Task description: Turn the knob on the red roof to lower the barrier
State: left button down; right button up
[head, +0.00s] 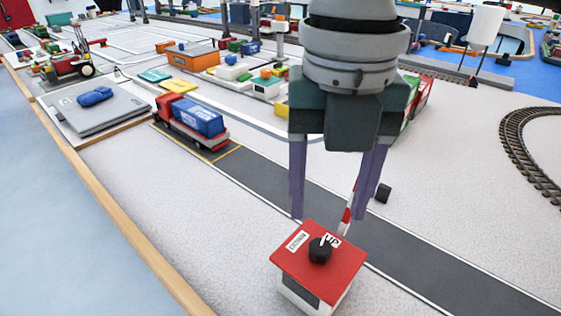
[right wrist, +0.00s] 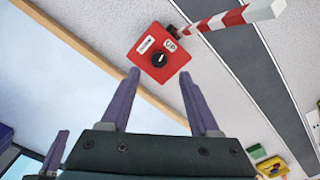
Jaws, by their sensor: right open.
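The black knob (head: 320,250) sits on the red roof (head: 346,268) of a small white box, between a DOWN and an UP label. Its white mark points toward UP. The knob (right wrist: 158,60) also shows in the right wrist view. My right gripper (head: 327,220) is open and empty, pointing down, its fingertips apart and seemingly above the roof, not visibly touching the knob. The red-and-white barrier (head: 347,215) rises behind the box, partly hidden by a finger; its pole (right wrist: 240,18) shows more fully in the right wrist view. Purple fingers, apparently my left gripper's (right wrist: 60,150), show lower left there.
A dark road (head: 415,260) runs behind the box. A red truck with a blue container (head: 197,117) stands on it. A wooden table edge (head: 150,250) runs along the left. A curved rail track (head: 530,150) lies at right. The surface around the box is mostly clear.

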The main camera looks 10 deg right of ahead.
aim_at(321, 245)
notch_tip(321, 245, down, 6)
jog(key=shift+f, duration=0.25)
jog(key=shift+c, duration=0.4)
grip_shut()
